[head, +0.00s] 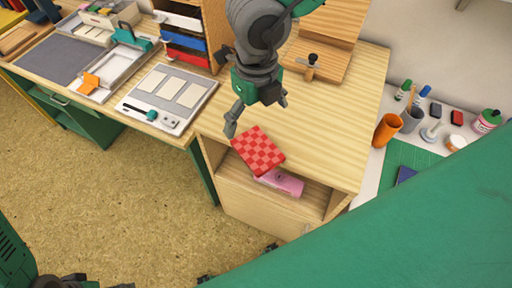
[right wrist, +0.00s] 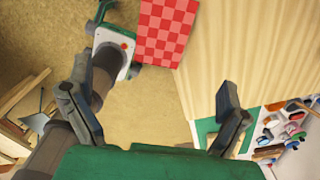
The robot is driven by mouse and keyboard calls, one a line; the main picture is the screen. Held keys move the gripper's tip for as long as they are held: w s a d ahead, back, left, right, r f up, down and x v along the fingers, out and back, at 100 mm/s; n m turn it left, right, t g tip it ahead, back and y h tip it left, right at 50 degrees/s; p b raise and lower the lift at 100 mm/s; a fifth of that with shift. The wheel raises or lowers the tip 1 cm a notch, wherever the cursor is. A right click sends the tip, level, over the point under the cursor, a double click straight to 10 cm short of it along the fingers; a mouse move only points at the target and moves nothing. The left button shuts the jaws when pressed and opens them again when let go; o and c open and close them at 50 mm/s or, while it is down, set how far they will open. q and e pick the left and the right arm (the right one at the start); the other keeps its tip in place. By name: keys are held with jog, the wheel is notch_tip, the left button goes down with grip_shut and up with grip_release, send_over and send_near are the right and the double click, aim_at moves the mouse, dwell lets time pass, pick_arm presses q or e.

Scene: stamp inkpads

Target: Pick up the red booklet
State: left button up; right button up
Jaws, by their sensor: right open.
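The red checkered booklet (head: 258,150) lies at the front edge of the light wooden desk, partly sticking out over the edge. My right gripper (head: 258,116) is open and empty, just behind and above the booklet in the head view. One finger shows left of the booklet's far corner, the other further right over the desktop. In the right wrist view the booklet (right wrist: 166,30) shows at the top middle, beyond the open fingers (right wrist: 155,118) and apart from them. My left gripper cannot be made out.
A pink object (head: 281,182) lies in the open shelf under the desktop. A wooden stand (head: 318,60) is at the desk's back. A grey-white board (head: 170,98) lies to the left. An orange cup (head: 387,129) and bottles stand at the right. The desktop right of the booklet is clear.

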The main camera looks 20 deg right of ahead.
send_over(258, 150)
notch_tip(258, 150, down, 7)
jog(key=shift+d+r, duration=0.1)
jog(key=shift+r, duration=0.05)
jog(key=shift+f, duration=3.1)
jog(key=c, duration=1.4)
jog(key=shift+r, duration=0.15)
jog(key=shift+c, duration=0.2)
